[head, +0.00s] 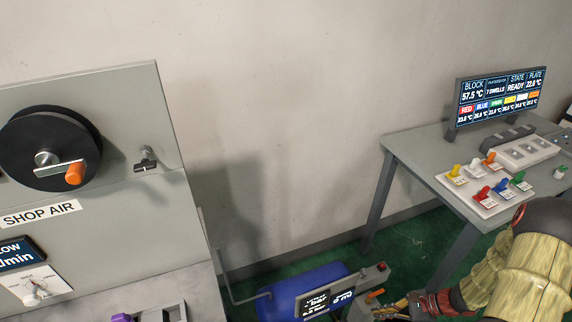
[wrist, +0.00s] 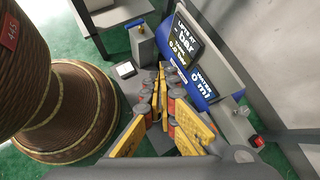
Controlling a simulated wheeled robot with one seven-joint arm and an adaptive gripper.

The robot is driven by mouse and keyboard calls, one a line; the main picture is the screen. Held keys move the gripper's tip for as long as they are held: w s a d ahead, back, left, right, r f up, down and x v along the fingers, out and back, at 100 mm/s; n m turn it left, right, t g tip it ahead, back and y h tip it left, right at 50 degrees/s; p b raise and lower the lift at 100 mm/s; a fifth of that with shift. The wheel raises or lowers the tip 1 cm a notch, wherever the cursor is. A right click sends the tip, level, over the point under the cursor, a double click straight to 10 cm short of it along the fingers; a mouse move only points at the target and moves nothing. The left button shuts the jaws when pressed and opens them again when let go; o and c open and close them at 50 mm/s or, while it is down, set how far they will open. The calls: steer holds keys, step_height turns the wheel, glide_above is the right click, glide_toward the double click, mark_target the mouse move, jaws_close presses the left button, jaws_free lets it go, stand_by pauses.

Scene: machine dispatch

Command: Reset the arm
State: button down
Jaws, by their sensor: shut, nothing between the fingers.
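My gripper (wrist: 161,80) shows in the wrist view with its yellow fingers closed together and nothing between them. In the head view my gripper (head: 385,311) is low at the bottom edge, right of the blue tank (head: 300,283), and partly cut off. My tan arm comes in from the lower right corner. In the wrist view the fingertips lie in front of the grey unit with the blue tank (wrist: 203,104); I cannot tell whether they touch it.
A grey table (head: 408,148) at right holds a display (head: 498,97) and a tray of coloured levers (head: 483,197). A panel with a black crank wheel (head: 85,130) stands at left. A large ribbed brown body (wrist: 70,105) fills the wrist view's left. Green floor shows between.

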steer(key=s+a+r+n+t+h, duration=0.1)
steer(key=s+a+r+n+h, duration=0.2)
steer(key=r, duration=1.1)
steer(key=s+a+r+n+t+h, duration=0.1)
steer(key=s+a+r+n+h, duration=0.1)
steer(key=s+a+r+n, duration=0.3)
steer(key=s+a+r+n+h, duration=0.3)
steer(key=a+r+n, duration=0.3)
steer(key=r, duration=1.8)
steer(key=n, duration=0.5)
steer(key=shift+s+t+h, duration=0.3)
steer(key=shift+s+t, duration=0.1)
